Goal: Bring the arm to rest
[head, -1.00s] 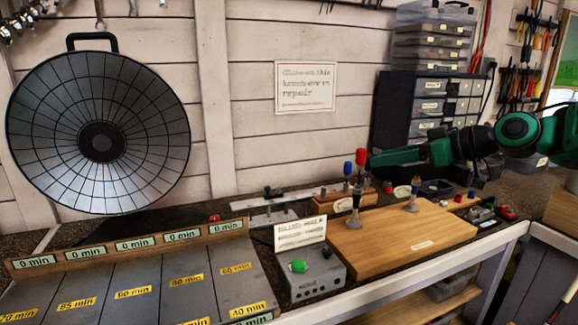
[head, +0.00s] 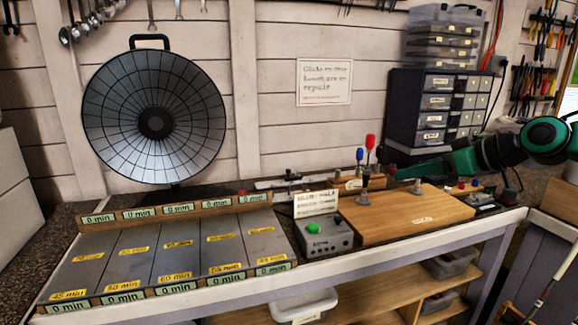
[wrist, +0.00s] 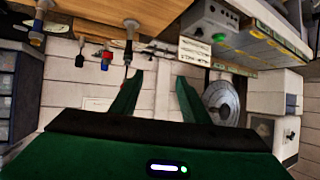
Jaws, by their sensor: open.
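My green arm reaches in from the right edge of the head view, with my gripper (head: 392,170) over the back right of the bench, above the wooden board (head: 420,214). In the wrist view my gripper (wrist: 157,92) shows two green fingers spread apart with nothing between them. The wrist picture is upside down, with the bench along its top and the wall beyond the fingers.
The wooden board carries two small upright posts. A grey box with a green button (head: 322,236) and a tray of time-labelled slots (head: 185,250) stand left of it. Drawers (head: 433,105) stand behind the arm. A round gridded dish (head: 153,150) stands against the wall.

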